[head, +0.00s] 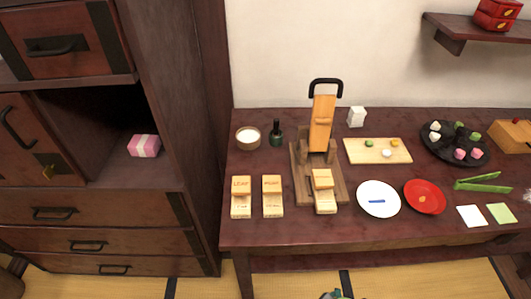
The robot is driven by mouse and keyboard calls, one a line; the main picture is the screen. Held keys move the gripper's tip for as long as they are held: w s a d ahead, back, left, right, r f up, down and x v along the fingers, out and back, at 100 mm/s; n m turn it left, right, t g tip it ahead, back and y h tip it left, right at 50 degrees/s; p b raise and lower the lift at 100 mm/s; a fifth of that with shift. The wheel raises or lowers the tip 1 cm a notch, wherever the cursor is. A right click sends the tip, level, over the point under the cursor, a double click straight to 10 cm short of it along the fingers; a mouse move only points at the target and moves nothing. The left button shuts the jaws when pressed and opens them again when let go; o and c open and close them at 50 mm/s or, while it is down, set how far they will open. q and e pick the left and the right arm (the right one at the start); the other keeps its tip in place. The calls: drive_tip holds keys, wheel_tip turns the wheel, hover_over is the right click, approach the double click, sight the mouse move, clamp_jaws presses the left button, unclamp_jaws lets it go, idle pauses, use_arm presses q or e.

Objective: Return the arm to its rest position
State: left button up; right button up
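Neither of my grippers shows in the head view, and no arm reaches over the table. The dark red wooden table (270,232) stands in front of me with its objects on top. A wooden press-like stand (298,172) with an upright light-wood board (321,122) and a black handle (325,83) stands at the table's middle left. A light wooden block (323,191) sits at the front of the stand.
Wooden blocks (241,197), a white-filled bowl (248,138), a dark bottle (277,132), a board (358,152), a white plate (378,211), a red plate (424,207) and a black tray (431,154) crowd the table. A cabinet (100,210) holds a pink box (144,146). A wall shelf (470,31) is upper right.

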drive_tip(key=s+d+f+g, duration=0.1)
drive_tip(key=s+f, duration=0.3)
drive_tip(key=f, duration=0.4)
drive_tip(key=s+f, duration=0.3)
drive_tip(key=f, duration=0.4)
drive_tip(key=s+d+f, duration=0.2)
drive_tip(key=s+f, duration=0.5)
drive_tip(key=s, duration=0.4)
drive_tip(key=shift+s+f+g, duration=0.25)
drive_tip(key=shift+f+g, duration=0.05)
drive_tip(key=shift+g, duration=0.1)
